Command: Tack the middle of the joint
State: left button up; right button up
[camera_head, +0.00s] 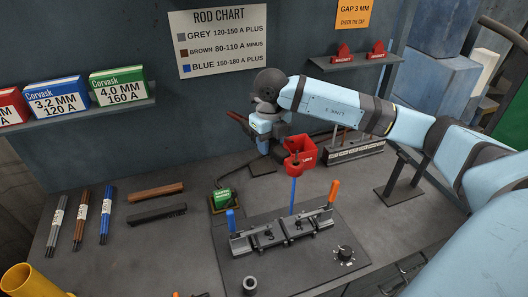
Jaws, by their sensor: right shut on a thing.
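My right gripper (268,138) points down above the back of the bench. It is shut on a red electrode holder (301,154), whose body shows on both sides of it. A blue rod (293,190) hangs nearly upright below the holder. Its lower end is over or behind the middle of the clamped metal workpiece (284,236); I cannot tell whether it touches. The workpiece lies along a dark fixture plate (305,262), with a blue post (231,222) at its left and an orange handle (333,192) at its right. The joint line itself is too small to make out. My left gripper is not in view.
Grey, brown and blue rod bundles (81,218) lie at the left. A dark stand (398,185) is at right.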

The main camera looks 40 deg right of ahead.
jog(key=m, duration=0.1)
jog(key=d+m, duration=0.1)
jog(key=m, duration=0.1)
jog(key=shift+w+r, duration=0.2)
jog(key=shift+f+b, duration=0.95)
notch_tip(320, 180, down, 3)
jog(key=shift+b, duration=1.05)
jog(key=shift+f+b, duration=1.15)
jog(key=shift+f, duration=0.25)
dwell(3.1)
jog(key=shift+r, duration=0.15)
